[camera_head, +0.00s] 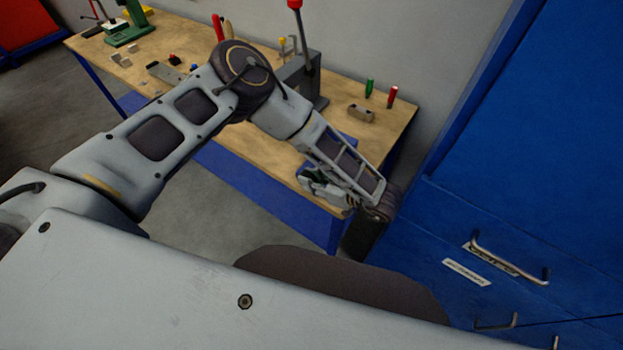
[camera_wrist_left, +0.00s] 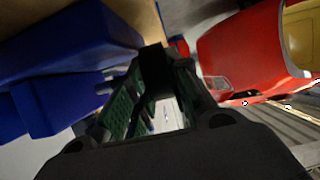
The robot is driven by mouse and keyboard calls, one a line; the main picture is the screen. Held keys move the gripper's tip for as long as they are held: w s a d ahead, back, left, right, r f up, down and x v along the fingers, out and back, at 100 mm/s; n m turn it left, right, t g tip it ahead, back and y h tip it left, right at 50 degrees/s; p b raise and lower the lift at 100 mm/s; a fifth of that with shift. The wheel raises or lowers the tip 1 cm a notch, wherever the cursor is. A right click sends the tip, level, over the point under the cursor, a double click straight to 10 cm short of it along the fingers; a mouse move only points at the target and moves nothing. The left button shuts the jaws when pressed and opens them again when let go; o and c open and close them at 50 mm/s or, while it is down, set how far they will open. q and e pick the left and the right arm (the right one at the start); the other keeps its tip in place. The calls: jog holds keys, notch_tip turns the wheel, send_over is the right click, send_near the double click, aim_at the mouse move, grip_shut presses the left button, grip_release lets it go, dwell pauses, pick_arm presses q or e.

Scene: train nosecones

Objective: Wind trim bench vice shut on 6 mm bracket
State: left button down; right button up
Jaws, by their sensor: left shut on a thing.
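The blue bench vice (camera_wrist_left: 75,50) fills the left of the left wrist view. In the head view a small blue part of it (camera_head: 309,169) shows at the bench's front edge, mostly hidden by my left arm. My left gripper (camera_head: 318,184) is at the vice's front. In the left wrist view its green-padded fingers (camera_wrist_left: 157,80) are closed around a dark piece at the fingertips, which looks like part of the vice handle. I cannot make out the bracket or the jaw gap. My right gripper is not in view.
The wooden bench (camera_head: 270,150) carries a green press (camera_head: 128,30), a grey lever tool (camera_head: 303,72), a grey block (camera_head: 361,113) and green and red upright handles. Blue cabinets (camera_head: 540,130) stand at the right. A red-and-yellow body (camera_wrist_left: 245,50) fills the wrist view's right.

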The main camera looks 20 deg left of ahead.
pick_arm(q)
jog(key=shift+f, duration=0.1)
jog(key=c, duration=1.3)
grip_release()
jog(key=shift+d, duration=0.1)
jog(key=shift+d, duration=0.1)
jog(key=v, duration=1.2)
jog(key=shift+s, duration=0.1)
